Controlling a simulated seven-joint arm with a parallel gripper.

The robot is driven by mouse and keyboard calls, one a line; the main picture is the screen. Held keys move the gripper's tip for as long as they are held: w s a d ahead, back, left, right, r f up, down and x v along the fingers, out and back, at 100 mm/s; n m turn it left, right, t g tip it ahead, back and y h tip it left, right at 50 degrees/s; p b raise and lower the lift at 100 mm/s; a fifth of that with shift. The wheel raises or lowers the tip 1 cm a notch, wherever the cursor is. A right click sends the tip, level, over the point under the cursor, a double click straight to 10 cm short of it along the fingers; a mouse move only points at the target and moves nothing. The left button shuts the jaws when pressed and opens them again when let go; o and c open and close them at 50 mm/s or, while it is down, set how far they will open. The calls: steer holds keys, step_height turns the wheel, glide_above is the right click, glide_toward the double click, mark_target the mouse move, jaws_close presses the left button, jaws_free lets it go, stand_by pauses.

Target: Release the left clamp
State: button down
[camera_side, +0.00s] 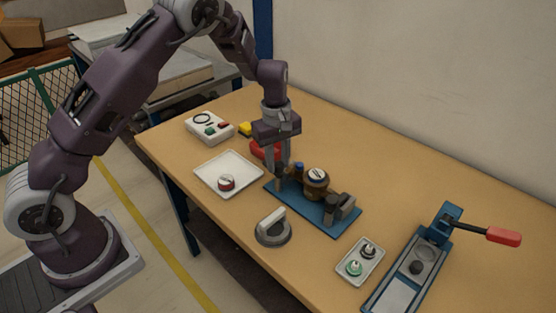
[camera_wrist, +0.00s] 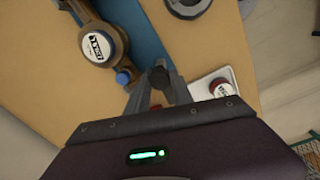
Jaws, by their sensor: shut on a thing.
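The blue base plate (camera_side: 300,205) lies on the table and carries a brass-brown round meter (camera_side: 316,183) with a white face. The meter's labelled face (camera_wrist: 95,45) also shows in the wrist view. My gripper (camera_side: 279,172) points down at the plate's left end. The fingers hide much of this clamp in the side view. A dark grey clamp (camera_side: 340,207) stands at the plate's right end. A small blue fitting (camera_wrist: 124,77) is beside the meter.
A grey dial (camera_side: 272,227) stands in front. A small tray (camera_side: 361,262) and a blue lever press (camera_side: 415,262) are at right.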

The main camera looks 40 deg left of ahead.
steer(key=shift+n, duration=1)
steer(key=c, duration=1.1)
jaws_free()
